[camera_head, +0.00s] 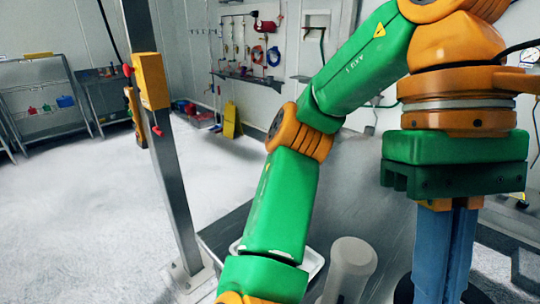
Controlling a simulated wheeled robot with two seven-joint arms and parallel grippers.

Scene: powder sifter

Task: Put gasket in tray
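One green and orange arm of mine rises from the lower left, passes the top edge and bends down at the right. I take its gripper (449,300) as my left one. It points down, with two blue-grey fingers close together. The fingertips are cut off by the bottom edge, so what is between them is hidden. A dark round thing (404,290) shows around the fingers at the bottom; I cannot tell whether it is the gasket. A white-rimmed thing (315,264), perhaps the tray, is mostly hidden behind the arm. My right gripper is out of view.
A pale cylinder (352,256) stands on the grey metal table (225,232), right of the white rim. A metal post (168,170) with an orange box (151,81) stands at the table's left. Shelves (45,95) and a wall tool board (245,50) are far back. The left floor is clear.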

